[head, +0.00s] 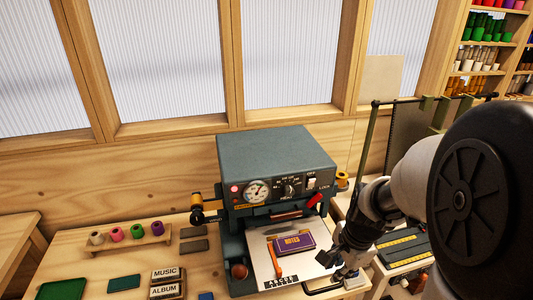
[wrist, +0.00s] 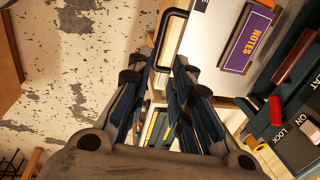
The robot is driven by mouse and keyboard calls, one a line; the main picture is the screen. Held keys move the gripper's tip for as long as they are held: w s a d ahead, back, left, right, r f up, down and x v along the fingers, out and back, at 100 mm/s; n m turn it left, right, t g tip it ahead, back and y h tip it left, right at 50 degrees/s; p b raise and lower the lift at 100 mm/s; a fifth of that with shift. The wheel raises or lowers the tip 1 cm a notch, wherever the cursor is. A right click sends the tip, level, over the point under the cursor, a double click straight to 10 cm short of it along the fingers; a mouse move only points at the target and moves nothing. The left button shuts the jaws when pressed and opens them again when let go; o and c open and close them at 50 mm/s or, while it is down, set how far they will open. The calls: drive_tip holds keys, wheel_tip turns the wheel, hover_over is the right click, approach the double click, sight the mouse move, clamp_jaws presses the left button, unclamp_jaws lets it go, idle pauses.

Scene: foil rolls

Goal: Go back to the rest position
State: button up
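My gripper (head: 335,260) is above the right front of a teal stamping machine (head: 275,155), to the right of its white bed. In the wrist view the two fingers of my gripper (wrist: 157,72) stand apart with nothing between their tips. A purple NOTES booklet (head: 293,243) with gold lettering lies on the white bed (head: 262,267); it also shows in the wrist view (wrist: 247,40). A black loop handle (head: 322,289) is at the bed's front right; in the wrist view the handle (wrist: 166,35) lies just beyond the fingertips, and I cannot tell whether they touch.
An orange strip (head: 274,258) lies beside the booklet. The machine has a gauge, knob, lit red lamp and a red lever (head: 315,200). Foil rolls (head: 116,234) stand on a wooden holder at left. A rack (head: 415,125) stands at right behind my arm. The windows are behind.

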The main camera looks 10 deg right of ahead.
drive_tip(key=s+a+r+n+t+b, duration=0.2)
drive_tip(key=s+a+n+b, duration=0.9)
drive_tip(key=s+n, duration=0.3)
drive_tip(key=a+n, duration=0.1)
drive_tip(key=n, duration=0.2)
drive_tip(key=shift+a+r+b, duration=0.15)
drive_tip(key=shift+r+b, duration=0.05)
drive_tip(key=shift+b, duration=0.15)
idle(1.0)
